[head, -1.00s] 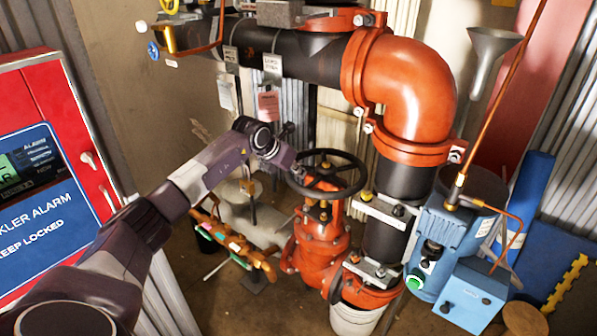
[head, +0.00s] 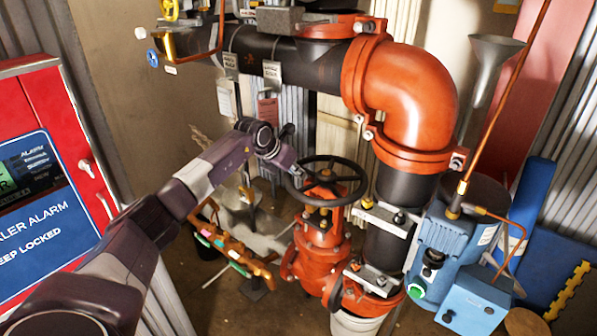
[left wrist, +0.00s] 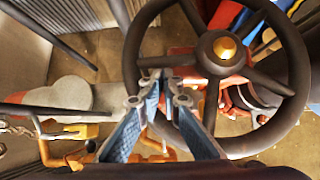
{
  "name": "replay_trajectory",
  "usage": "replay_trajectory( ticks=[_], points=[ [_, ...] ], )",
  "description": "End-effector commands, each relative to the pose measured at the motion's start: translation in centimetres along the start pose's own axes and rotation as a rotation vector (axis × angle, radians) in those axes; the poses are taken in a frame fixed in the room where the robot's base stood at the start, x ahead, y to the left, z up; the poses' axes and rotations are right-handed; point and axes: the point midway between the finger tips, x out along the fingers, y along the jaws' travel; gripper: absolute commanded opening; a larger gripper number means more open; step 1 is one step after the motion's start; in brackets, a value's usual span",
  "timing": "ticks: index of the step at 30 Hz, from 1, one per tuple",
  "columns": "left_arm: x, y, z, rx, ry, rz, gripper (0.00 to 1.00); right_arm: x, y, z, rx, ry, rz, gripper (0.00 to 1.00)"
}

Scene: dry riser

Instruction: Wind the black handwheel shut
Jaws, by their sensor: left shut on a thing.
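The black handwheel (head: 326,175) sits on top of the red valve (head: 319,238), below the large red elbow. In the left wrist view the handwheel (left wrist: 208,58) fills the upper right, with a brass nut at its hub and spokes running out to the rim. My left gripper (head: 294,171) is at the left side of the wheel. The fingertips are small and partly hidden in the head view. My right gripper is in neither view.
The black pipe and red elbow (head: 408,90) stand behind and right of the wheel. A blue pump unit (head: 446,242) is at the right. A red alarm cabinet (head: 50,110) is at the left. An orange pipe rack (head: 240,250) stands low, left of the valve.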

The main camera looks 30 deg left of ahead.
Motion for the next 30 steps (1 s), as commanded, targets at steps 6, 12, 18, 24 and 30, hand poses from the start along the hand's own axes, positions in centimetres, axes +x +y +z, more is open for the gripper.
replay_trajectory(
  ticks=[6, 12, 18, 24, 30],
  points=[
    [-3.8, 0.7, 3.4, -0.002, -0.018, 0.011, 0.00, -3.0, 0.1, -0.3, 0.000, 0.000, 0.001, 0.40],
    [-3.8, 0.4, 3.3, -0.002, -0.011, 0.006, 0.00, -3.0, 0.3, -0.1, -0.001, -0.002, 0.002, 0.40],
    [-4.1, -1.1, 3.2, 0.004, 0.008, -0.002, 0.00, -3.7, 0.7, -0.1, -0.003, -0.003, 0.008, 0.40],
    [-5.8, -7.8, 1.4, 0.009, 0.124, -0.008, 0.00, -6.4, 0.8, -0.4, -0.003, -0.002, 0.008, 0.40],
    [-5.5, -9.9, -0.7, -0.001, 0.168, 0.003, 0.00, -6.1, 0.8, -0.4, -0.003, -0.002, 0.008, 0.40]
  ],
)
